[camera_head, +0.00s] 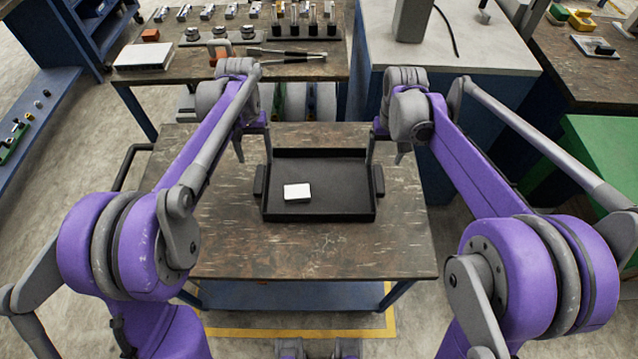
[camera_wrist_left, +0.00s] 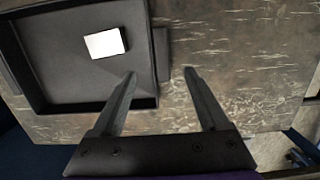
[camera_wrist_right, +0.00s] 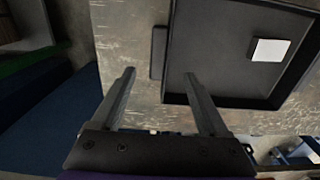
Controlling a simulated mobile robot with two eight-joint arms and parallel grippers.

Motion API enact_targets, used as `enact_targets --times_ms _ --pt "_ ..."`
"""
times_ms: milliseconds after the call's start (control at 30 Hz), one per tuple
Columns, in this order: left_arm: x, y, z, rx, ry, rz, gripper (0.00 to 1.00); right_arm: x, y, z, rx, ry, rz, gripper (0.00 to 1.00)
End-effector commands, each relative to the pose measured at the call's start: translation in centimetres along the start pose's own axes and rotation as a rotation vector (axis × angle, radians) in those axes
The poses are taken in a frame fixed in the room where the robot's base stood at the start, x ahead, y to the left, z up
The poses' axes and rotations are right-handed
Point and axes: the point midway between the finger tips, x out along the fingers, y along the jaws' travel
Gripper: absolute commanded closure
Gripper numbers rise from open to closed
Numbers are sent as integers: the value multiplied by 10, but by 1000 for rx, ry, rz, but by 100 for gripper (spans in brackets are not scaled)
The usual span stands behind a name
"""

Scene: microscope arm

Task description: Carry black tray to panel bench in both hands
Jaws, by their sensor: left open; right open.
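The black tray (camera_head: 335,190) lies flat on a worn brown table (camera_head: 310,255), with a dark handle on each short side. A small white block (camera_head: 297,192) lies inside it, left of centre. My left gripper (camera_head: 253,147) is open above the tray's left side; in the left wrist view its fingers (camera_wrist_left: 160,73) appear on either side of the left handle (camera_wrist_left: 162,54). My right gripper (camera_head: 387,150) is open above the right side; in the right wrist view its fingers (camera_wrist_right: 159,72) appear on either side of the right handle (camera_wrist_right: 158,52). Both are empty. Which bench is the panel bench I cannot tell.
A brown bench (camera_head: 190,88) with tools and small parts stands at the back left. A pale-topped bench (camera_head: 460,50) stands at the back right, beside another brown bench (camera_head: 575,68). A green cabinet (camera_head: 600,150) is at the right. The table's front part is clear.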

Motion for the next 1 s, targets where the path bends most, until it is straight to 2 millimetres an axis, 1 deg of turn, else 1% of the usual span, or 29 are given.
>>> enact_targets --times_ms 300,500,600,700,1000 --pt "56 0 0 0 1 0 22 55 0 0 0 0 0 22" --pt "85 0 0 0 1 0 22 85 0 0 0 1 0 22" --pt "94 0 0 0 1 0 22 94 0 0 0 1 0 22" --pt "98 0 0 0 1 0 22 98 0 0 0 1 0 22" --pt "100 0 0 0 1 0 22 100 0 0 0 1 0 22"
